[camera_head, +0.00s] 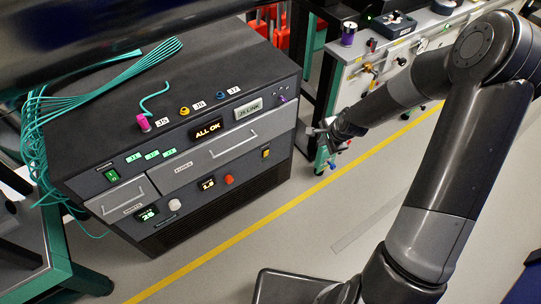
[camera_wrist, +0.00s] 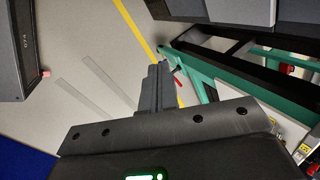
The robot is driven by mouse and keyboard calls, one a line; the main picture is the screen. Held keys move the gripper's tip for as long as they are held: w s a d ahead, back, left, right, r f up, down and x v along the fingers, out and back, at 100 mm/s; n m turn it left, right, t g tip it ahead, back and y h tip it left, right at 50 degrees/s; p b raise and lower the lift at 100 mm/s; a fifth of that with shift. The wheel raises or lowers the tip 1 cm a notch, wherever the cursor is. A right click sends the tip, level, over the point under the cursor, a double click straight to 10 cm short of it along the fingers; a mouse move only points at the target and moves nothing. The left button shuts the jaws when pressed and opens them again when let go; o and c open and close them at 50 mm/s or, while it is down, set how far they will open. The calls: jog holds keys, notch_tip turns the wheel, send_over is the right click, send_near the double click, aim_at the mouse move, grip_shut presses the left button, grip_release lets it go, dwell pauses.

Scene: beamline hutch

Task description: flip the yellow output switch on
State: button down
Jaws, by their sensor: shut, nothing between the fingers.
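The yellow output switch (camera_head: 266,153) is a small yellow rocker on a dark plate, at the right end of the front of the dark instrument cabinet (camera_head: 225,195). Its position is too small to tell. My gripper (camera_head: 314,131) is to the right of the cabinet in the head view, apart from the switch and a little higher in the picture. In the wrist view its narrow fingers (camera_wrist: 158,82) are together with nothing between them, over the floor. I cannot make out the yellow switch in the wrist view.
The panel also has a green-lit switch (camera_head: 111,175), a red button (camera_head: 229,180), a white knob (camera_head: 174,204) and drawers with handles. A pink plug (camera_head: 143,123) with a teal cable stands on top. A bench (camera_head: 400,50) is behind my arm. Open floor lies in front.

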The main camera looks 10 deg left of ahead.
jog(key=a+f+m+t+y, duration=0.1)
jog(key=a+f+m, duration=0.3)
jog(key=f, duration=0.3)
jog(key=w+a+f+m+t+y, duration=0.1)
jog(key=a+f+m, duration=0.3)
jog(key=f+m, duration=0.2)
jog(key=a+f+m+t+y, duration=0.1)
jog(key=a+f+m+y, duration=0.1)
jog(key=f+m, duration=0.3)
jog(key=shift+w+a+f, duration=0.4)
jog(key=shift+a+f, duration=0.5)
jog(key=shift+f, duration=1)
send_near(266, 154)
jog(key=x, duration=0.5)
jog(key=shift+s+d+f, duration=0.1)
jog(key=shift+d+f, duration=0.05)
jog(key=shift+f, duration=0.15)
jog(key=shift+w+a+r, duration=0.1)
jog(key=shift+w+a, duration=0.2)
jog(key=shift+w, duration=0.05)
